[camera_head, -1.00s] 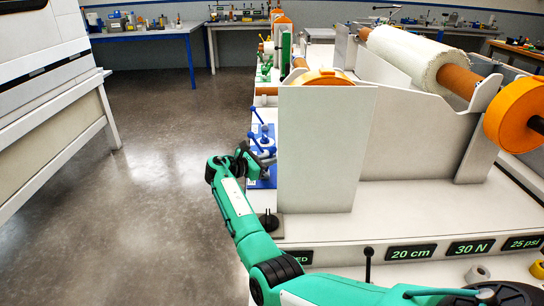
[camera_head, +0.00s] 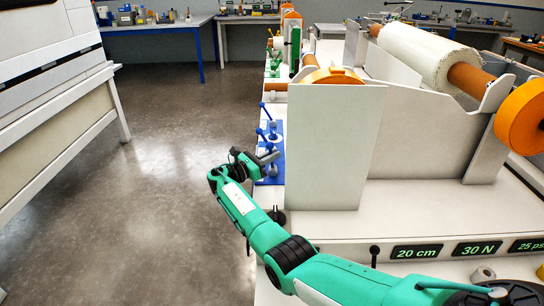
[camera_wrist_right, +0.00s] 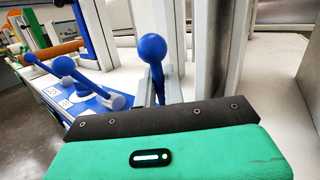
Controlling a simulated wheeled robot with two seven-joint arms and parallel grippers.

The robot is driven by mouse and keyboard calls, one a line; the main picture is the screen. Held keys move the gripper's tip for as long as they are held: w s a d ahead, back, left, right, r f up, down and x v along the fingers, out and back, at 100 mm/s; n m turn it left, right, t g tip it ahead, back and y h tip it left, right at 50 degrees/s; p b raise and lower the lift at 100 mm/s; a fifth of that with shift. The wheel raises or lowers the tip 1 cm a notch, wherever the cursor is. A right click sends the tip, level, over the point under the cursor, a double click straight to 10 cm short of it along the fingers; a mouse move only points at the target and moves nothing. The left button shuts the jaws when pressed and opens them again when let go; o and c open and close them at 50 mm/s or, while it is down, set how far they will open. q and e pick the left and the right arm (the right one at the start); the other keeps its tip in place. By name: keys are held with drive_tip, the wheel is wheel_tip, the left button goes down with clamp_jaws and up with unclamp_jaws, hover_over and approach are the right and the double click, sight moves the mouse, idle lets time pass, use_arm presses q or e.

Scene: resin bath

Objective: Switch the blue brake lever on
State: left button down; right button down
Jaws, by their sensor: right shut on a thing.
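A blue lever with a round knob (camera_wrist_right: 152,48) stands nearly upright in the right wrist view, between the grey fingers of my right gripper (camera_wrist_right: 161,88). The gripper is shut on its shaft, below the knob. In the head view my right gripper (camera_head: 269,156) is at the blue lever panel (camera_head: 279,130) on the machine's left edge; the held lever is mostly hidden there. Two more blue levers lean left in the wrist view, a nearer one (camera_wrist_right: 90,78) and a farther one (camera_wrist_right: 50,70). My left gripper is not in view.
A white upright panel (camera_head: 330,150) stands close right of the gripper. Green levers (camera_head: 273,66) are farther along the machine edge. A white roll (camera_head: 415,55) and orange disc (camera_head: 520,115) are at right. The floor (camera_head: 160,190) at left is clear.

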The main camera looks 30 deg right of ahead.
drive_tip(key=c, duration=1.8)
unclamp_jaws()
